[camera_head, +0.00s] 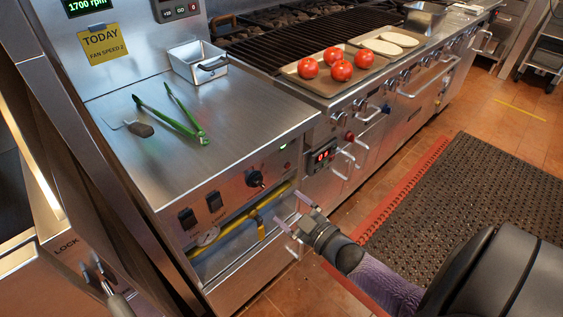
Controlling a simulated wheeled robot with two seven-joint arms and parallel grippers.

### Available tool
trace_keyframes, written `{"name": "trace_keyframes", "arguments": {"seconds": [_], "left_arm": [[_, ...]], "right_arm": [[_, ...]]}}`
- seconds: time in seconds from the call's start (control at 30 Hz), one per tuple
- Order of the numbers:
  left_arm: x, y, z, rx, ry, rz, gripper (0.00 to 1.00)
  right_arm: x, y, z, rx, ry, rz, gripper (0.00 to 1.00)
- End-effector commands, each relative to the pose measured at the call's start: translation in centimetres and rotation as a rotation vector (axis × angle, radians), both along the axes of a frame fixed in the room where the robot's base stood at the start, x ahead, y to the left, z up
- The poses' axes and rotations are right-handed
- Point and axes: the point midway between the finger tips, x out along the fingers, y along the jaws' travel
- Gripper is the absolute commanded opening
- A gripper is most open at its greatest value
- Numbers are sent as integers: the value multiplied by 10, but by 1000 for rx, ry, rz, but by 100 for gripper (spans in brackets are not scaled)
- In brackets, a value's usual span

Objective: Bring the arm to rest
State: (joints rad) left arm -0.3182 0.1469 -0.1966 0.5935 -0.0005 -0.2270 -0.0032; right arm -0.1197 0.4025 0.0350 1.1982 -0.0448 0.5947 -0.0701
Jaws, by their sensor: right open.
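My right arm comes in from the lower right. Its gripper (290,211) is open, and nothing shows between its fingers. It appears in front of the steel counter unit's front, near the open slot with the yellow pipe (237,226). I cannot tell whether a finger touches the unit. My left gripper is not clearly in view.
Green-handled tongs (168,120), a spatula (139,128) and a steel pan (198,64) are on the counter (215,140). Tomatoes (341,70) sit on a tray by the grill (300,40). A dark mat (470,185) covers the floor at right.

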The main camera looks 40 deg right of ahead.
Motion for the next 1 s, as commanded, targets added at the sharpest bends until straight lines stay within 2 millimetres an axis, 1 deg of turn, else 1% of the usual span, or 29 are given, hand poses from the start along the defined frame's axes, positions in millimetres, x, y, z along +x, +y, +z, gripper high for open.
{"name": "trace_keyframes", "arguments": {"seconds": [0.37,0.43,0.47,0.53,0.57,0.6,0.67,0.7,0.73,0.77,0.8,0.87,0.9,1.0], "left_arm": [[0,0,-1,0,-1,0,0],[0,0,-1,0,-1,0,0],[0,0,-1,0,-1,0,0],[0,0,-1,1,-1,0,0],[1,1,-1,1,-1,0,0],[0,1,-1,1,-1,0,0],[0,1,0,2,-1,1,0],[0,1,0,2,-1,1,0],[0,1,0,2,-1,1,0],[0,1,0,3,-1,1,0],[0,2,0,3,-1,1,0],[0,2,0,3,-1,1,0],[0,2,0,3,0,1,0],[0,2,0,3,0,1,0]], "right_arm": [[0,0,-1,1,3,-1,93],[-5,1,-15,11,50,-13,93],[-11,1,-28,20,98,-27,93],[-37,5,-74,50,271,-72,93],[-53,8,-99,64,369,-96,93],[-81,13,-132,83,510,-129,93],[-129,23,-177,103,722,-176,93],[-163,30,-201,113,858,-204,93],[-190,36,-216,118,957,-223,93],[-217,42,-229,120,1051,-241,93],[-251,50,-242,120,1170,-262,93],[-297,60,-255,115,1322,-287,93],[-323,65,-259,110,1406,-300,93],[-366,74,-263,97,1549,-322,93]]}}
